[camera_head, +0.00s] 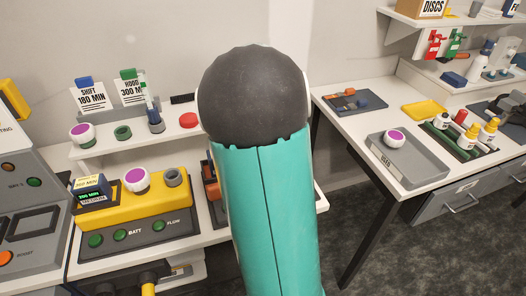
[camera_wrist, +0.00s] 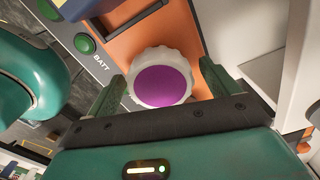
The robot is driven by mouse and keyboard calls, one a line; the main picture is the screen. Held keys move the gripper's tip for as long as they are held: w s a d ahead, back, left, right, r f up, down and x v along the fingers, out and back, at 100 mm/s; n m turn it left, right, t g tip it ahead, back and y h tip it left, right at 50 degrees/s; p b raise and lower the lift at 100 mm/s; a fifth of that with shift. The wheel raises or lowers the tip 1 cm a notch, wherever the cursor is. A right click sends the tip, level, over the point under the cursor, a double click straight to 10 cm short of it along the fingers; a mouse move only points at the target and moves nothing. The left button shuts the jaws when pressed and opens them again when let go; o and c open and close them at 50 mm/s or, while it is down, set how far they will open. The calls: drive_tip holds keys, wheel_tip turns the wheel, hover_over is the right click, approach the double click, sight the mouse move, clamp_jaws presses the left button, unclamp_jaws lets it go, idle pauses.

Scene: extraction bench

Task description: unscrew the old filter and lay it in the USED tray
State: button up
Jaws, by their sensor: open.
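In the wrist view a white ribbed filter cap with a purple top (camera_wrist: 163,86) sits on an orange housing (camera_wrist: 165,38) marked BATT. My gripper (camera_wrist: 162,72) is open, its green fingers on either side of the cap's near part; I cannot tell whether they touch it. In the head view my arm hides this filter and my gripper, with only a bit of the orange housing (camera_head: 209,180) showing. The grey tray (camera_head: 429,171) at the right bears a label too small to read surely, and a white purple-topped filter (camera_head: 395,139) lies in it.
A yellow unit (camera_head: 118,207) with another purple-topped filter (camera_head: 136,179) stands left of my arm. The shelf behind holds a purple-topped filter (camera_head: 82,132) and a red button (camera_head: 189,120). A floor gap parts the benches. Bottles (camera_head: 488,131) stand beside the tray, whose front is clear.

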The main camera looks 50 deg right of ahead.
drive_tip(key=c, duration=1.1)
drive_tip(key=n, duration=2.1)
drive_tip(key=o, duration=1.1)
drive_tip(key=shift+n, duration=0.3)
